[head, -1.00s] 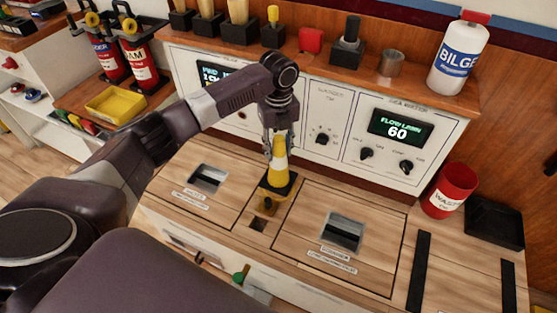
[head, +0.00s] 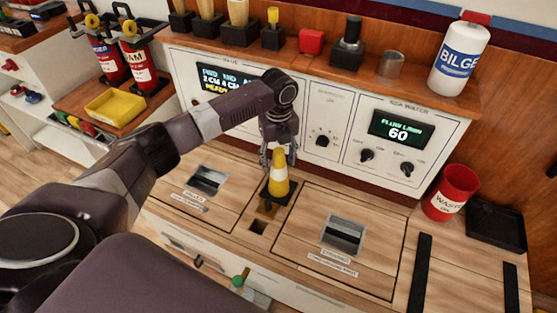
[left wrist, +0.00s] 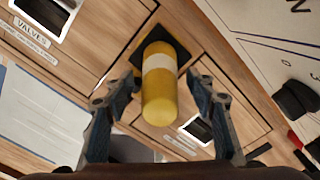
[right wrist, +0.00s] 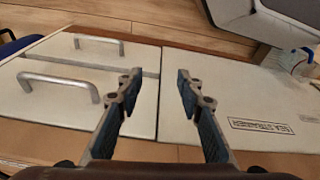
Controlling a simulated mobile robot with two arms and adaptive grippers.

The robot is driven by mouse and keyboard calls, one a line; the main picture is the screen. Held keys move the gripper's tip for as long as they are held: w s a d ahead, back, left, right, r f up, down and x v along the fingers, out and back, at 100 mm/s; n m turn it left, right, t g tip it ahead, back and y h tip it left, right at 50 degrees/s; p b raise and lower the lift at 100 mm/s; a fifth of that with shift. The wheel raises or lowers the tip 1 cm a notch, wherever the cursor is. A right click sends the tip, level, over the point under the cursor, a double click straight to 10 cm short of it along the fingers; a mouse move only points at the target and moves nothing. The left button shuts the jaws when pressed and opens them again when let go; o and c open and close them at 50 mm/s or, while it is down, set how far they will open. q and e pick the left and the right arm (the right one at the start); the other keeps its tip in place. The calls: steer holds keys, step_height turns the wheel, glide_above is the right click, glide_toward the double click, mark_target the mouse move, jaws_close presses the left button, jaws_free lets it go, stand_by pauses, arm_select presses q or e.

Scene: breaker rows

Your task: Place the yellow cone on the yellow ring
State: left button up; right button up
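The yellow cone (head: 279,174) with a white band stands upright on its dark square base, on the wooden top. It also shows in the left wrist view (left wrist: 159,92). An ochre-yellow piece (head: 265,209), perhaps the yellow ring, shows at the front edge of the base; the rest is hidden, and I cannot tell how the base sits on it. My left gripper (left wrist: 164,90) is open, its fingers on either side of the cone with gaps. My right gripper (right wrist: 157,85) is open and empty above pale panels.
An instrument panel (head: 322,115) rises behind. A red waste cup (head: 451,192) and black tray (head: 495,224) stand at the right.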

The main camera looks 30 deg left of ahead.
arm_select(q)
steer(key=shift+r, duration=0.2)
step_height(320, 180, up, 11)
steer(key=shift+r+p, duration=0.1)
steer(key=shift+p, duration=1.05)
steer(key=shift+r, duration=0.35)
arm_select(e)
steer(key=s+f, duration=0.3)
steer(key=f, duration=0.4)
steer(key=shift+d+f, duration=0.15)
steer(key=shift+d, duration=0.05)
steer(key=shift+s, duration=0.1)
